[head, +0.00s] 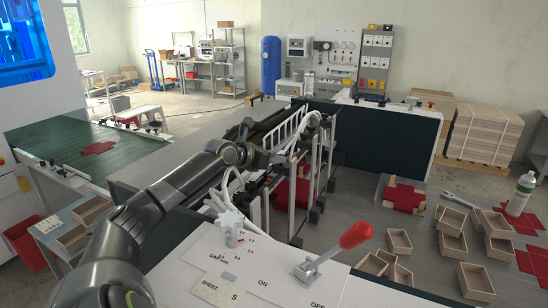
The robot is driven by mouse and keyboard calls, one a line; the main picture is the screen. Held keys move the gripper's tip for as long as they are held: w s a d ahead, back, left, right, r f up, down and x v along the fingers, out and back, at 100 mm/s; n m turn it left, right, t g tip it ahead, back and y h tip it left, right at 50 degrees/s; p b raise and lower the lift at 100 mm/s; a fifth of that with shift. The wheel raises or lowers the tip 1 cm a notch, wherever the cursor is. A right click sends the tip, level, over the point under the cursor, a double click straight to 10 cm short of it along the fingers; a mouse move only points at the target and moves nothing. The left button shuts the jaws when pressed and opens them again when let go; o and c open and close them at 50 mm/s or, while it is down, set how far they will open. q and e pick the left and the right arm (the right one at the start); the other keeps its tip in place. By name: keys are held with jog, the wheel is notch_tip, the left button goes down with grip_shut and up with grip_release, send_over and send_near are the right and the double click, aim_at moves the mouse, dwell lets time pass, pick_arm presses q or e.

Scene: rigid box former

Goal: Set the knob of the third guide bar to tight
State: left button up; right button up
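My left arm comes in from the lower left and reaches over the box former. My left gripper (309,126) is at its far end, among the machine's upright bars; its fingers are small and partly hidden, so I cannot tell whether it is open. Several pale guide bars (290,130) and dark rails stand around it. I cannot make out which is the third bar, nor its knob or setting. A white lobed knob (230,219) stands on the near white panel, beside small printed marks. My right gripper is not in view.
A red-handled lever (345,243) stands on the panel (265,265) between the ON and OFF labels. A green surface (55,140) is at the left.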

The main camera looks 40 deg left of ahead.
pick_arm(q)
jog(key=shift+w, duration=0.1)
jog(key=c, duration=0.5)
jog(key=shift+a+m+h, duration=0.15)
jog(key=shift+m+h, duration=0.25)
jog(key=m+g+h, duration=0.1)
jog(key=m+h, duration=0.3)
jog(key=a+m+g+h+b, duration=0.1)
jog(key=h, duration=0.1)
jog(key=shift+w+a+m+g, duration=0.1)
jog(key=shift+w+m+g, duration=0.2)
jog(key=shift+m, duration=0.1)
jog(key=shift+f+m+g+h, duration=0.1)
jog(key=shift+m+g+h, duration=0.3)
jog(key=shift+m+h, duration=0.15)
jog(key=o, duration=0.7)
jog(key=shift+c, duration=0.2)
jog(key=o, duration=0.3)
jog(key=shift+w, duration=0.1)
